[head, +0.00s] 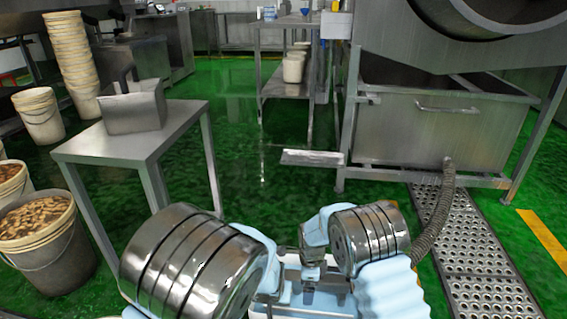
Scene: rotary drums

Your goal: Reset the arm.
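My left arm (195,265) shows at the bottom left as a large banded metal cylinder with light blue parts beside it. My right arm (372,238) shows at the bottom centre, folded close to my body, with a smaller banded cylinder and light blue links. Small grey metal parts (312,258) show below the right arm's inner blue link. They may belong to the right gripper, but no fingertips can be made out. No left gripper shows. I see nothing held.
A steel table (120,142) with a metal scoop-like box (135,108) stands at the left. Filled buckets (45,245) stand at the left edge. A drum machine with a steel tank (440,130), hose (437,215) and floor grate (470,250) stands right. Green floor (245,180) is clear between.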

